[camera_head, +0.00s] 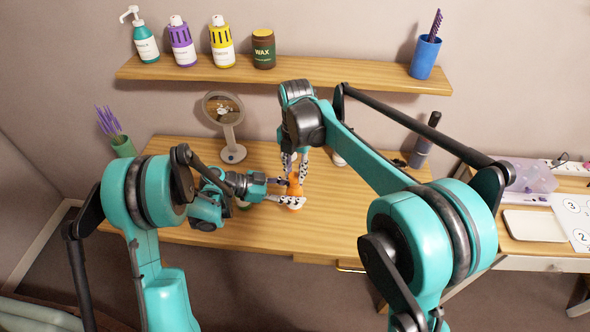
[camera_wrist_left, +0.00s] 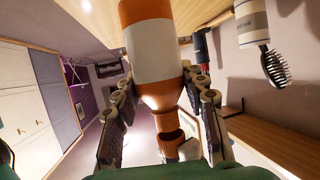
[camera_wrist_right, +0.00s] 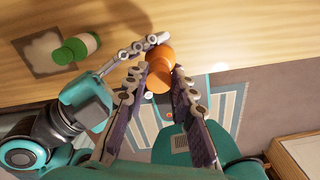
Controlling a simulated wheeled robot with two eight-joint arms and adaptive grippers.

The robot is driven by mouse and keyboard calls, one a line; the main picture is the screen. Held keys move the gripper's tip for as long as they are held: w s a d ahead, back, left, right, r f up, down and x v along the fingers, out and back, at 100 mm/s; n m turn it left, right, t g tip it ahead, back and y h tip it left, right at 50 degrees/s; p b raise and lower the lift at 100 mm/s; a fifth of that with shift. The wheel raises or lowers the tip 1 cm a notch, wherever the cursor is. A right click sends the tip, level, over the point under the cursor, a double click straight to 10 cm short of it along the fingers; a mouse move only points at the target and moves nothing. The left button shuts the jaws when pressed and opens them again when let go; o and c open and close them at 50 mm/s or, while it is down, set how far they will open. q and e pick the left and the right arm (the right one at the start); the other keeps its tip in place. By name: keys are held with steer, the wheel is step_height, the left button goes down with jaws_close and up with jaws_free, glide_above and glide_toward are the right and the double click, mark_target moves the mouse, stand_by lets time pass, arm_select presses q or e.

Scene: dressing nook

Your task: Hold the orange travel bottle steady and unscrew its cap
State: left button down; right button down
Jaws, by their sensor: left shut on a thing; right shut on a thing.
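The orange travel bottle (camera_head: 295,204) with a white label (camera_wrist_left: 153,50) is above the wooden table, between my two grippers. My left gripper (camera_head: 283,197) comes from the left and is shut on the bottle; its fingers (camera_wrist_left: 160,93) lie on both sides of it in the left wrist view. My right gripper (camera_head: 296,174) comes from above and is shut on the orange cap end; in the right wrist view its fingertips flank the orange cap (camera_wrist_right: 159,76). The fingers partly hide the bottle. I cannot tell whether the cap is loose.
A green-capped bottle (camera_wrist_right: 78,48) lies or stands on a small mat (camera_wrist_right: 40,53) left of my grippers in the right wrist view. A round mirror (camera_head: 230,135) and a plant pot (camera_head: 123,147) stand at the back. A shelf (camera_head: 300,72) with several containers hangs above.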

mark_target(296, 174)
step_height(296, 174, up, 3)
steer(key=shift+r, duration=0.2)
steer(key=shift+d, duration=0.1)
